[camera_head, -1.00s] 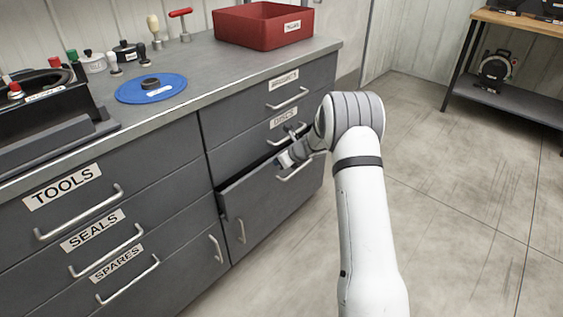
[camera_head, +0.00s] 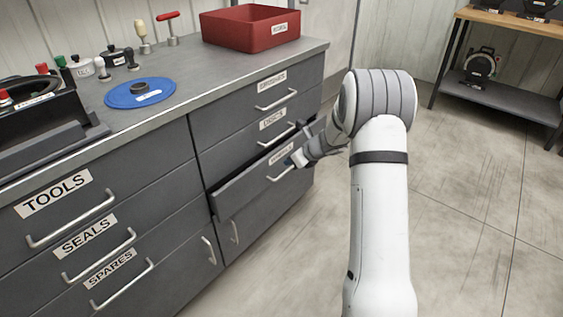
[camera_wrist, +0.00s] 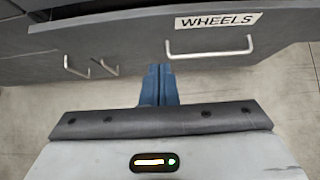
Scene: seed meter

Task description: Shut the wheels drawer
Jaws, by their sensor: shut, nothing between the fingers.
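The wheels drawer (camera_head: 245,187) is the third one down in the right column of the grey cabinet, and its front stands a little out from the cabinet. In the wrist view its front (camera_wrist: 120,35) carries the WHEELS label (camera_wrist: 218,20) and a bar handle (camera_wrist: 210,54). My gripper (camera_head: 293,161) is shut and empty, at the drawer's front near the label and handle. In the wrist view the blue fingers (camera_wrist: 160,72) point at the front, left of the handle. Whether they touch it I cannot tell.
The discs drawer (camera_head: 240,140) above looks shut, as do the tools, seals and spares drawers (camera_head: 75,220) at left. A red bin (camera_head: 250,30) and a blue disc (camera_head: 140,93) sit on the counter. Open floor (camera_head: 465,200) lies to the right.

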